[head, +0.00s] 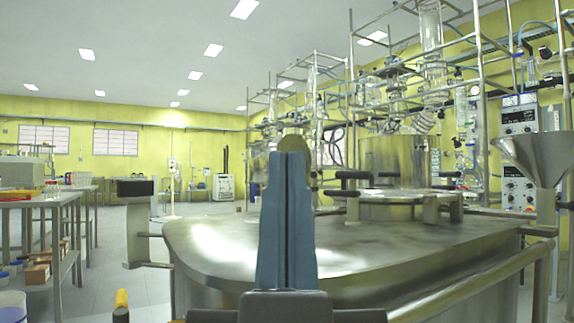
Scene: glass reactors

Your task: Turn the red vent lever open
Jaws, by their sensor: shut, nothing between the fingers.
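My gripper (287,160) rises in the middle of the head view, with its two long blue-grey fingers pressed together and only a thin dark seam between them. It stands in front of the large rounded steel tank top (400,243) and hides part of it. A dull brownish round shape shows just behind the fingertips; I cannot tell what it is. I cannot make out a red vent lever anywhere in this view. A steel vessel lid (395,195) with black-gripped clamps (352,178) lies on the tank, right of my gripper.
A steel funnel (541,160) stands at the right. Glass reactors and pipe racks (432,60) fill the back right. A black-topped steel bracket (136,187) juts out left of the tank. Lab tables (40,203) line the left.

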